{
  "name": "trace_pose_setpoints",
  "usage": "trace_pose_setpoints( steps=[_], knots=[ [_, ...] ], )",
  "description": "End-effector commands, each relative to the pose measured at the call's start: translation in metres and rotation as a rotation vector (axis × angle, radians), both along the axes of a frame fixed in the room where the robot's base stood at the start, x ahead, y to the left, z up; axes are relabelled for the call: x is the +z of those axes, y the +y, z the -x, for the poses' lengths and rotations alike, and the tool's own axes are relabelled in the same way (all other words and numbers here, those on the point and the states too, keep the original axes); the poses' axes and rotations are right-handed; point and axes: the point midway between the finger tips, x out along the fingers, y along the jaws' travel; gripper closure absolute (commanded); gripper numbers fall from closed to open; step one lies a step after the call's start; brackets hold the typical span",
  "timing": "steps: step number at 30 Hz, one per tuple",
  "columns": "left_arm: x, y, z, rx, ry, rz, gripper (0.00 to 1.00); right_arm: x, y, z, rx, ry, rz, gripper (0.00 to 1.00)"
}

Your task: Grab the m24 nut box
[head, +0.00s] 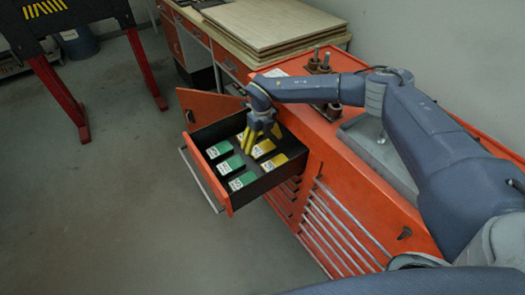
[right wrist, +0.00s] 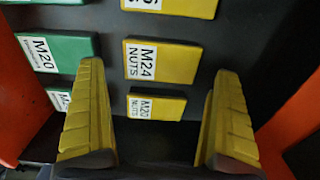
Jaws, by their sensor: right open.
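The M24 nut box (right wrist: 178,65) is yellow with a white "M24 NUTS" label and lies in the open drawer. In the head view it appears to be the middle yellow box (head: 264,148). My right gripper (head: 262,138) points down over the drawer with its yellow fingers spread and nothing between them. In the right wrist view the M24 box lies beyond the fingertips, between them in the picture; I see no contact. My left gripper is not in view.
A yellow M20 nut box (right wrist: 165,106) and another yellow box (right wrist: 185,6) flank it. Green boxes (head: 231,166) lie alongside. The dark drawer's orange front (head: 207,182) and walls surround them. An orange cabinet (head: 345,195) adjoins; the floor in front is clear.

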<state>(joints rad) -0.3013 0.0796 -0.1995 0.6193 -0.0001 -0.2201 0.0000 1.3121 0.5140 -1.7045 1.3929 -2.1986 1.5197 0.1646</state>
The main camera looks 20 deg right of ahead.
Motion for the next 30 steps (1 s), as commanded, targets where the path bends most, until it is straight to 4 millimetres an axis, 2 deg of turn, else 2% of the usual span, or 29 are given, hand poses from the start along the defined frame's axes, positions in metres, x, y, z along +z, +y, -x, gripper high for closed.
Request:
trace_pose_setpoints(
  steps=[10, 19, 30],
  knots=[
    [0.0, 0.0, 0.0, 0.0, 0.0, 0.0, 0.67, -0.041, -0.001, -0.002, 0.0, 0.002, -0.002, 0.0],
    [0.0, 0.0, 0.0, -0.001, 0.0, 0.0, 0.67, -0.045, -0.001, -0.002, 0.001, 0.0, -0.001, 0.01],
    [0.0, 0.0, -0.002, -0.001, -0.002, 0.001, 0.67, -0.045, -0.001, -0.002, 0.0, 0.0, -0.001, 0.44]
  ],
)
